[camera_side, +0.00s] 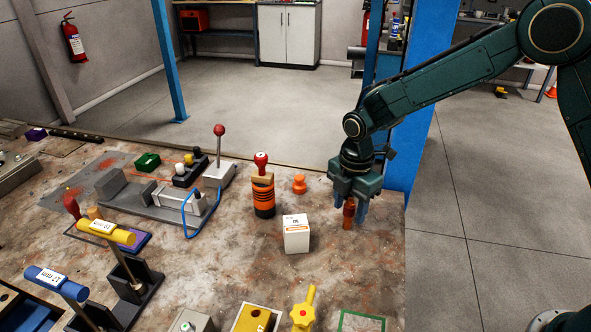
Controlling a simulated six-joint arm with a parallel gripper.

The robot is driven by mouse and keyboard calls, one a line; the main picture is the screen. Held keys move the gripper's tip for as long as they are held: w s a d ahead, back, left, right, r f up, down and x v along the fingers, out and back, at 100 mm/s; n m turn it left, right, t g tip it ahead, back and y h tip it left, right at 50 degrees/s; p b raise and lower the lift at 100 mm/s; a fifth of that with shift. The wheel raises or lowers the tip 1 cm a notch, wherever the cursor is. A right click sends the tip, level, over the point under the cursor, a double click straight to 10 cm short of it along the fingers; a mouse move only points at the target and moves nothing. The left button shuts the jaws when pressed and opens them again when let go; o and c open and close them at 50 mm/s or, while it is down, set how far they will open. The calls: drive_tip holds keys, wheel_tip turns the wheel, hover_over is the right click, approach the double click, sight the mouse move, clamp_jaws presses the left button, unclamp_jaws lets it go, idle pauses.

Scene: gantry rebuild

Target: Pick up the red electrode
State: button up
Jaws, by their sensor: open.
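A small dark-red upright piece (348,213), which looks like the red electrode, stands at the right part of the worktable (365,270). My gripper (349,208) points straight down over it. Its two bluish fingers are open, one on each side of the red piece. The upper part of the piece is hidden by the gripper body. I cannot tell whether a finger touches it.
A white box (296,234) stands to the left of my gripper. An orange spool-like piece (299,184) and an orange-black stack with a red knob (262,190) stand behind the box. Yellow parts (303,312) lie in front. The table's right edge is close.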

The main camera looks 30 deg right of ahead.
drive_tip(key=shift+f, duration=1.25)
clamp_jaws()
drive_tip(key=shift+r, duration=0.15)
wheel_tip(320, 180, up, 20)
idle(0.7)
